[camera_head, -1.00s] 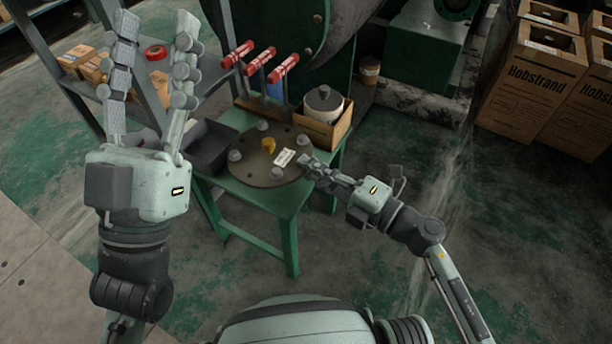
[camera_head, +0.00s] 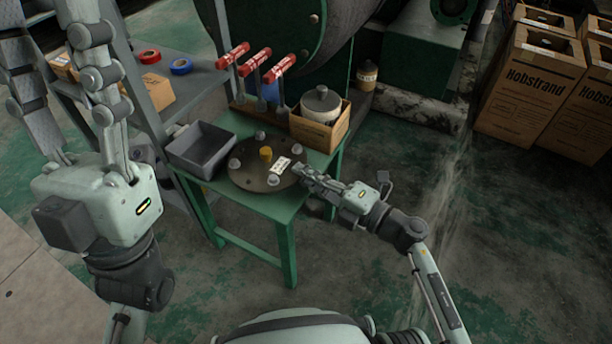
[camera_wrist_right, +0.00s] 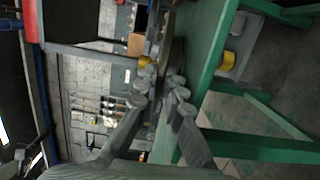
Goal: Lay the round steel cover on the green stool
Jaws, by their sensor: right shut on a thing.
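The round steel cover (camera_head: 245,180) is a dark disc with several grey knobs around its rim, a yellow piece in the middle and a white label. It lies level over the green stool (camera_head: 285,212); whether it touches the top I cannot tell. My right gripper (camera_head: 303,174) is shut on the cover's right edge. In the right wrist view its fingers (camera_wrist_right: 160,98) meet at the cover's thin edge, beside the stool's green top (camera_wrist_right: 205,50). My left gripper (camera_head: 60,90) is open and empty, at the left of the head view and partly out of frame.
A grey tray (camera_head: 203,158) stands at the stool top's left. Red-handled tools (camera_head: 257,62) stand behind. Shelves with tape rolls (camera_head: 181,66) are at left, Hobstrand boxes (camera_head: 530,95) far right.

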